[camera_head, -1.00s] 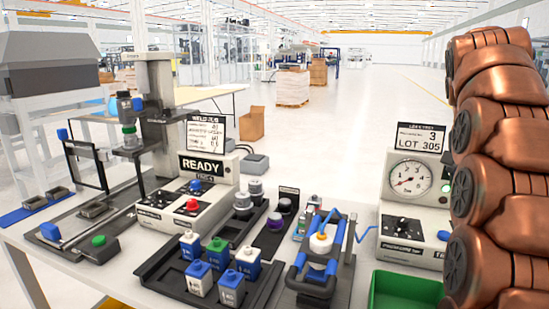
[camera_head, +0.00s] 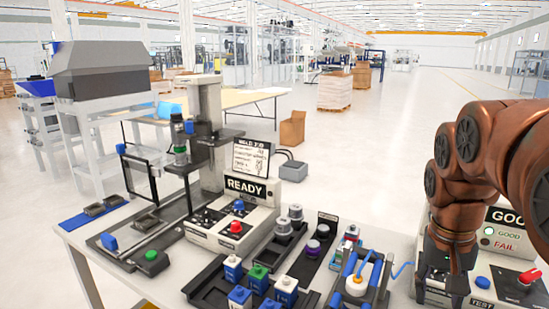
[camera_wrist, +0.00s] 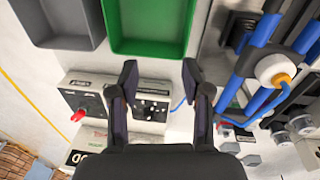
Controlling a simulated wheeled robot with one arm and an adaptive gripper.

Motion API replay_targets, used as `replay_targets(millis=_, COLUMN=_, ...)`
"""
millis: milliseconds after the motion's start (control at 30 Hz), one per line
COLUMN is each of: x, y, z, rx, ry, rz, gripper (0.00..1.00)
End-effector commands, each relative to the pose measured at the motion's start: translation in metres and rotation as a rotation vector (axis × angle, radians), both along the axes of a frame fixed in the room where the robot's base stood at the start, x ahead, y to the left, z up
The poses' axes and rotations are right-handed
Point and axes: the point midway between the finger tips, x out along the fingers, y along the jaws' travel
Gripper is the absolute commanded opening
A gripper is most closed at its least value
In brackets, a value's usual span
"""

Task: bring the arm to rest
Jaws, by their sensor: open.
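My copper-coloured arm (camera_head: 470,175) comes in from the right of the head view and bends down to the bench. My gripper (camera_wrist: 160,75) shows in the wrist view with its two dark fingers wide apart and nothing between them. In the head view the gripper (camera_head: 443,287) hangs at the right, over or beside the bench near the blue-handled fixture (camera_head: 345,298); its fingertips are not clear there. In the wrist view a control box (camera_wrist: 140,105) with black knobs lies beyond the fingers. The arm hides part of the bench behind it.
A tester (camera_head: 500,265) marked GOOD and FAIL stands right of the arm. A READY unit (camera_head: 255,200), a tray of small bottles (camera_head: 205,285) and a press stand (camera_head: 210,130) fill the bench leftward. A green bin (camera_wrist: 150,45) and a grey bin (camera_wrist: 60,40) show in the wrist view.

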Motion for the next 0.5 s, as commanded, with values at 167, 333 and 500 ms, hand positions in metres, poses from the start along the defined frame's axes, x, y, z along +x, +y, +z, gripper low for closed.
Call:
replay_targets(millis=167, x=-0.038, y=0.032, z=-0.009, rx=0.034, ry=0.047, rz=0.103, gripper=0.48)
replay_targets(millis=333, x=-0.075, y=0.058, z=-0.021, rx=0.065, ry=0.085, rz=0.197, gripper=0.48)
replay_targets(millis=500, x=-0.116, y=0.079, z=-0.036, rx=0.098, ry=0.124, rz=0.282, gripper=0.48)
